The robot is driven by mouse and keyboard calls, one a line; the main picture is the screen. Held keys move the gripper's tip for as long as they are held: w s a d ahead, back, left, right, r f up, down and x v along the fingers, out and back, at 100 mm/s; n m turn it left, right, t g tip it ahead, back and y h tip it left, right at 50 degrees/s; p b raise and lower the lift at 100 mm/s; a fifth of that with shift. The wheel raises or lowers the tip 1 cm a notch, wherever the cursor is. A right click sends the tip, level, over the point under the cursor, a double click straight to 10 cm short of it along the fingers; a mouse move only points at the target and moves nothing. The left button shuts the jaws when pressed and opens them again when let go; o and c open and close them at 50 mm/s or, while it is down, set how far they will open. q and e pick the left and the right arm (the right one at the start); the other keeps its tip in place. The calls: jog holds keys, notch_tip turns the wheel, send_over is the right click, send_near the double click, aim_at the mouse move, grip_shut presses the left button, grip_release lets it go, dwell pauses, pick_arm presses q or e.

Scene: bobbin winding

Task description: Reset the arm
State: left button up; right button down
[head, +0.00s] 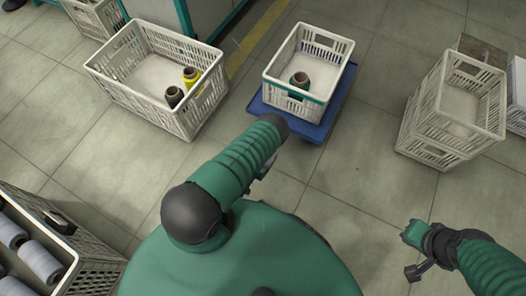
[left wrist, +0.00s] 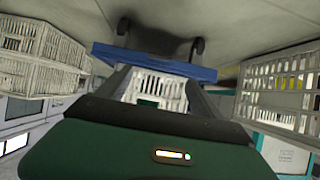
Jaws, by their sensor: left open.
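My left arm (head: 236,162) reaches forward over the floor in the head view, toward a white crate on a blue trolley. Its gripper is mostly hidden behind the forearm there. In the left wrist view my left gripper (left wrist: 158,84) has its two grey fingers apart, with nothing held between them. The white crate shows beyond the fingers, upside down in that view. My right gripper (head: 413,256) is at the lower right of the head view, above bare floor. It is small and dark, and its jaw opening is unclear.
The white crate (head: 333,47) on the blue trolley (head: 325,126) holds a dark-and-green bobbin (head: 299,81). A left crate (head: 126,95) holds two bobbins. Stacked crates (head: 424,128) stand at right. A crate of grey bobbins (head: 40,262) is lower left. Floor between is clear.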

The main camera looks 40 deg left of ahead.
pick_arm(q)
jog(key=shift+w, duration=0.1)
jog(key=w+d+r+g+h, duration=0.1)
jog(key=w+d+r+g, duration=0.1)
jog(key=w+r, duration=0.5)
jog(key=w+d+r+g, duration=0.2)
jog(key=w+d+r, duration=0.15)
jog(key=r, duration=0.75)
jog(key=s+d+r+m+g+h, duration=0.1)
jog(key=s+d+r+g, duration=0.25)
jog(key=s+r, duration=0.5)
jog(key=s+d+r+m+g+h, duration=0.15)
jog(key=s+d+r, duration=0.25)
jog(key=s+r, duration=0.45)
notch_tip(320, 180, up, 36)
jog(key=p, duration=3.5)
jog(key=shift+w+y+p, duration=0.35)
jog(key=shift+w, duration=0.1)
